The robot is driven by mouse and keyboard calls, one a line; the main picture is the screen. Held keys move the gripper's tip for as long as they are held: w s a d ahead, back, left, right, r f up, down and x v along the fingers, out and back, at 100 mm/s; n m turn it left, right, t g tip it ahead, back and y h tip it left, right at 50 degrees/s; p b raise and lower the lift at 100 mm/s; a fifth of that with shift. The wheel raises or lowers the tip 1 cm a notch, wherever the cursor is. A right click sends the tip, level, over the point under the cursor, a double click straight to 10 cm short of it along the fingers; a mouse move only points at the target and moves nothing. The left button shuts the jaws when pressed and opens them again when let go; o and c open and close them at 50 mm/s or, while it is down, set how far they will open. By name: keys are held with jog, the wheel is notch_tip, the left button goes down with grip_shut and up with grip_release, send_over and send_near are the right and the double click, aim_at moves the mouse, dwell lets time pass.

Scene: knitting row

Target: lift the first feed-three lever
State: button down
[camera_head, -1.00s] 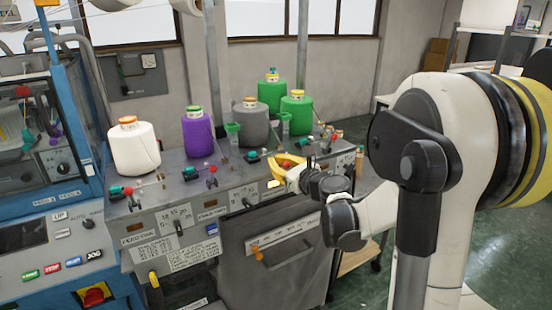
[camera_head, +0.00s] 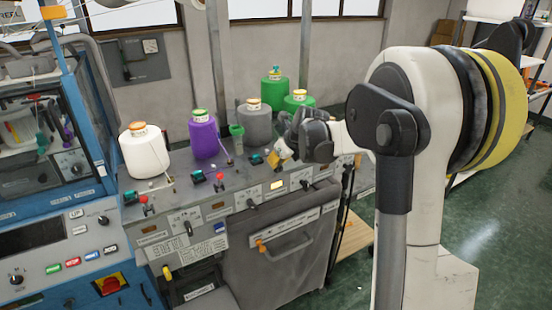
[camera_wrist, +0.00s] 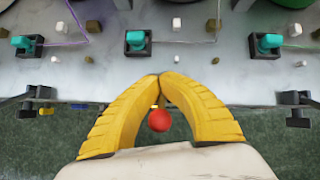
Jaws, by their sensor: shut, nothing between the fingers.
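My gripper (camera_head: 279,157) is shut, its yellow fingers angled down over the machine's front edge. In the wrist view the fingertips (camera_wrist: 160,78) meet. A red ball knob (camera_wrist: 159,120) on a thin stalk shows in the arch between the fingers and the palm; whether it touches them I cannot tell. In the head view this knob is hidden behind my gripper, at the third station from the left. Red-knobbed levers stand at the first (camera_head: 144,199) and second (camera_head: 219,176) stations. The feed labels are too small to read surely.
Teal fittings (camera_wrist: 135,40) line the machine top. Black switches flank the fingers at left (camera_wrist: 22,97) and right (camera_wrist: 293,98). White (camera_head: 145,153), purple (camera_head: 204,138), grey (camera_head: 254,126) and green (camera_head: 274,90) yarn cones stand behind. Open floor (camera_head: 480,240) lies to the right.

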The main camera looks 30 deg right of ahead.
jog(key=shift+f+g, duration=0.15)
jog(key=shift+g, duration=0.55)
jog(key=shift+s+f+p, duration=0.1)
jog(key=shift+p, duration=0.2)
dwell(1.0)
jog(key=c, duration=1.7)
grip_release()
jog(key=shift+d, duration=0.1)
jog(key=shift+o, duration=0.7)
jog(key=shift+s, duration=0.15)
jog(key=a+v, duration=0.1)
jog(key=v, duration=1.1)
jog(key=shift+d+r, duration=0.25)
jog(key=shift+d, duration=0.15)
